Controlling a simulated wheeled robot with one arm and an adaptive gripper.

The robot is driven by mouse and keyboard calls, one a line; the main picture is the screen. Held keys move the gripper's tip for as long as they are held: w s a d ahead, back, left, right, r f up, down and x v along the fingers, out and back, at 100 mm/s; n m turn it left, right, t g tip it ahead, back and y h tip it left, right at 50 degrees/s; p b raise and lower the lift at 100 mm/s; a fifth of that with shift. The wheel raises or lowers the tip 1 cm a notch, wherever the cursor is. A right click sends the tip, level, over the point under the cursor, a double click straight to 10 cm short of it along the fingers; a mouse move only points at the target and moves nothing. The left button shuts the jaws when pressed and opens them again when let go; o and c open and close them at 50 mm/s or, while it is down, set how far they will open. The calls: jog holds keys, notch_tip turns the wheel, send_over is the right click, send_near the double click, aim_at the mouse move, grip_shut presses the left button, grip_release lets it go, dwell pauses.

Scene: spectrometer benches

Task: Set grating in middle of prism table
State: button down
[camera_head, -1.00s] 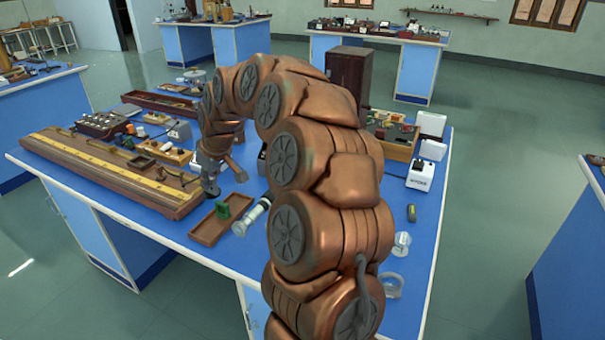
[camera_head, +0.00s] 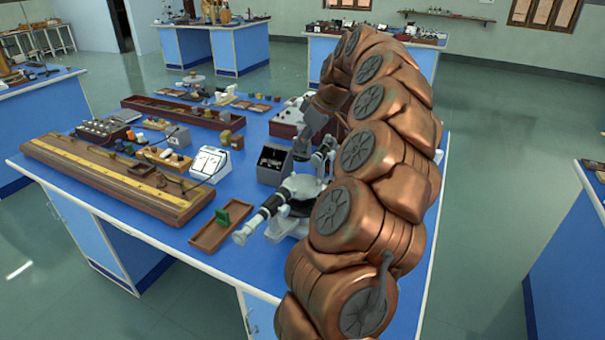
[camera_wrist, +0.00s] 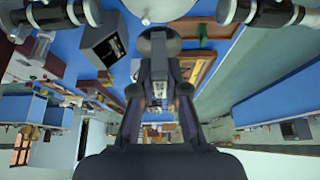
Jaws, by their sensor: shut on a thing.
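The spectrometer has a pale base and a long dark-and-white tube (camera_head: 265,215). Its tubes also show at the top corners of the wrist view (camera_wrist: 240,12). A dark round disc, which looks like the prism table (camera_wrist: 158,36), lies just beyond my fingertips in the wrist view. My gripper (camera_head: 301,152) is above the spectrometer in the head view. It is shut on a small greyish piece, which I take to be the grating (camera_wrist: 157,88). The piece is partly hidden between the fingers and appears apart from the disc, but the exact gap is unclear.
A shallow wooden tray (camera_head: 240,210) with a green block (camera_head: 222,217) lies left of the spectrometer. A dark box (camera_head: 272,165) and a white meter (camera_head: 210,163) stand behind. A long wooden bench with a yellow scale (camera_head: 110,172) fills the left side.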

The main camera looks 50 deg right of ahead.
notch_tip(320, 180, down, 8)
jog(key=shift+a+f+p, duration=0.1)
jog(key=shift+p, duration=0.9)
jog(key=shift+f, duration=0.25)
jog(key=shift+f+b, duration=0.25)
jog(key=shift+b, duration=0.05)
jog(key=c, duration=1.2)
grip_release()
jog(key=shift+r, duration=0.1)
jog(key=shift+r+p, duration=0.25)
jog(key=shift+p, duration=0.1)
jog(key=b+v, duration=0.2)
jog(key=v, duration=0.9)
jog(key=shift+s+r+b, duration=0.15)
jog(key=shift+r+b, duration=0.15)
jog(key=shift+r, duration=0.05)
